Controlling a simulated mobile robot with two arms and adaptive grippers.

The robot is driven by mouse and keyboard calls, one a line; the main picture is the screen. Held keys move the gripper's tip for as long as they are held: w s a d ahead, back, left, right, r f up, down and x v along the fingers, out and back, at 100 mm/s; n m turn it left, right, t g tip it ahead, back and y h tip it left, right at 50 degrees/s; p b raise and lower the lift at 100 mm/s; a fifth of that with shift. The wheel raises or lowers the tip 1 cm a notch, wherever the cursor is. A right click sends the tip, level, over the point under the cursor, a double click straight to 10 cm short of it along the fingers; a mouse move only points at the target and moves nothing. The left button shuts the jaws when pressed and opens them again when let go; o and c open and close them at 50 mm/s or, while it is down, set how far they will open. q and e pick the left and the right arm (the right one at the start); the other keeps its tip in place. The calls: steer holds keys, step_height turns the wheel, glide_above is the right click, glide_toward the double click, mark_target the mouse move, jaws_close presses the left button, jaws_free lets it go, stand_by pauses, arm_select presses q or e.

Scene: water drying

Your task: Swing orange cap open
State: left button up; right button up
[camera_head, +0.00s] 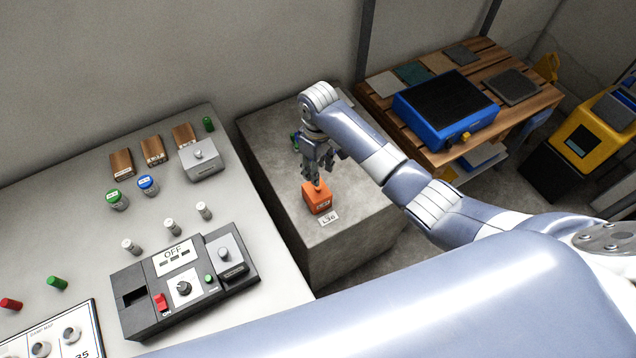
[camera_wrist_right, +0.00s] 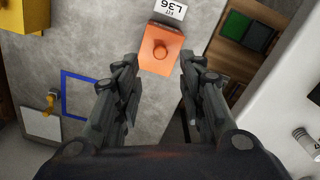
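The orange cap is the top of a small orange block (camera_head: 318,197) on the grey concrete block, with a round orange knob on it. The right wrist view also shows the orange block (camera_wrist_right: 154,57), with its knob facing the camera. My right gripper (camera_head: 313,177) is above the orange block, pointing down. In the right wrist view its two fingers are apart (camera_wrist_right: 158,72), with nothing held between them; the orange block lies just beyond and between the tips. I cannot tell whether a fingertip touches the knob. My left gripper is out of view.
A white "L36" label (camera_head: 329,218) lies beside the orange block. A grey table (camera_head: 75,235) with a control box (camera_head: 140,318), jars and wooden blocks stands left. A wooden bench (camera_head: 436,152) with a blue device (camera_head: 440,135) stands back right. My right arm spans the right side.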

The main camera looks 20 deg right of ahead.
mark_target(317, 193)
step_height(317, 193, down, 8)
steer(key=shift+f, duration=0.1)
steer(key=shift+c, duration=0.6)
jaws_close()
